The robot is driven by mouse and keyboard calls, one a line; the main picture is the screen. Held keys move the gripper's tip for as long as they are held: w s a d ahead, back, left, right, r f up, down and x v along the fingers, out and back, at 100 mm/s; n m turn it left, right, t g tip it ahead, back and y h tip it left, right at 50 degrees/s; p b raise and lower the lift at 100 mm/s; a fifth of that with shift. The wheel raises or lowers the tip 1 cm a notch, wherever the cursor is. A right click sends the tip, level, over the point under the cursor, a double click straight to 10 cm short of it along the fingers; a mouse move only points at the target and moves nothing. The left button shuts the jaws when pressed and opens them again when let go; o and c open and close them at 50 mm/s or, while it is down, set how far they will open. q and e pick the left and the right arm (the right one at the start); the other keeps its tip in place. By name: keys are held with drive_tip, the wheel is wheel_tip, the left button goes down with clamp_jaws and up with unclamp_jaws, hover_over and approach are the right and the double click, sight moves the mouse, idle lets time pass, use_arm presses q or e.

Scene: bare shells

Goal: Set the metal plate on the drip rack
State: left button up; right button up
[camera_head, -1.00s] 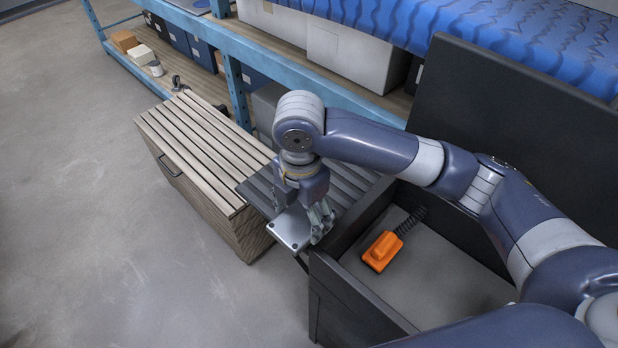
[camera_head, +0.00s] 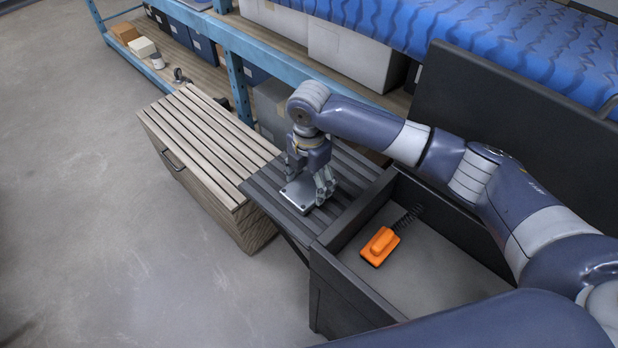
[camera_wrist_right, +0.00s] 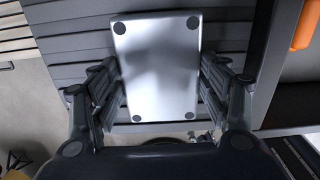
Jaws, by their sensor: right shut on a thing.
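The metal plate (camera_head: 299,196) is a flat grey rectangle with dark round spots at its corners. In the right wrist view the plate (camera_wrist_right: 160,70) lies between the two fingers of my right gripper (camera_wrist_right: 160,95), which is shut on its sides. The drip rack (camera_head: 262,187) is a dark slatted surface between the wooden slatted box and the dark sink. The plate is over the rack's slats in both views; I cannot tell whether it touches them. My right gripper (camera_head: 309,185) points down at the plate. My left gripper is not in view.
An orange brush (camera_head: 380,246) lies in the dark sink (camera_head: 430,270) to the right. A wooden slatted box (camera_head: 205,140) stands to the left. A blue shelf (camera_head: 275,55) with boxes runs behind. Grey floor is open at left.

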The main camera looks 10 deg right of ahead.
sight(308, 185)
drive_tip(key=shift+f, duration=0.15)
drive_tip(key=o, duration=1.4)
drive_tip(key=shift+c, duration=0.2)
wheel_tip(308, 185, up, 12)
drive_tip(key=b, duration=0.2)
drive_tip(key=shift+r+b, duration=0.2)
drive_tip(key=shift+b, duration=0.2)
drive_tip(key=shift+a, duration=0.1)
